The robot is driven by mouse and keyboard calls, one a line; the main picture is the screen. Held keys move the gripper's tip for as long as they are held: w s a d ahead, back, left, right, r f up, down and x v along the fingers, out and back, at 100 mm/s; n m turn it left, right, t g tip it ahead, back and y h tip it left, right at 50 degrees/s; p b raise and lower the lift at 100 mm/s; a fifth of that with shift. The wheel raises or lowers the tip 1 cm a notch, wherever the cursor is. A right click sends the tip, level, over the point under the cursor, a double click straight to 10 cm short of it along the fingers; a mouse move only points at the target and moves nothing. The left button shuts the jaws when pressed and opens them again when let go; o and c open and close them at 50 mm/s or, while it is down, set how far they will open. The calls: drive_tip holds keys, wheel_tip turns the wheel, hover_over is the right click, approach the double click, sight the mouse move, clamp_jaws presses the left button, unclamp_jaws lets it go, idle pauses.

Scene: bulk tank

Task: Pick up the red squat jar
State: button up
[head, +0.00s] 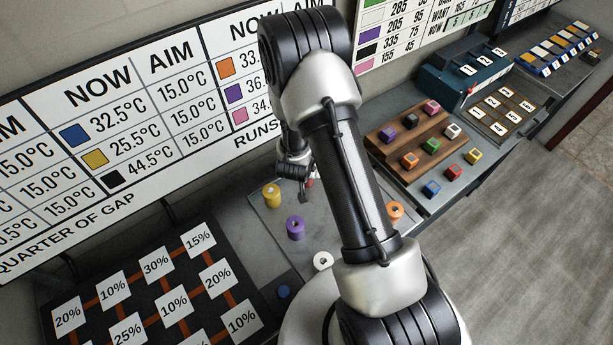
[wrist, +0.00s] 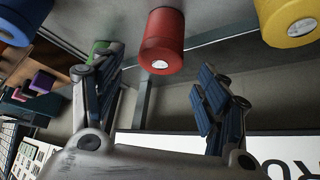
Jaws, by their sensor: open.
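The red squat jar (wrist: 166,32) is at the top centre of the wrist view, with a pale round spot on its near end. It lies ahead of and between the open fingers of my gripper (wrist: 158,82), with no visible contact. In the head view, my gripper (head: 304,190) is low behind my arm, and only a sliver of the red jar (head: 310,183) shows beside it. The rest of the jar is hidden there.
A yellow jar (head: 271,195), a purple jar (head: 295,228), a white jar (head: 322,261) and an orange jar (head: 394,212) stand around on the grey surface. In the wrist view, a blue jar (wrist: 18,20) and a yellow jar (wrist: 290,20) flank the red one. A wooden block rack (head: 386,142) stands right.

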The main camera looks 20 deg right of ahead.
drive_tip(key=x, duration=0.4)
drive_tip(key=shift+f+b, duration=0.4)
drive_tip(key=c, duration=1.3)
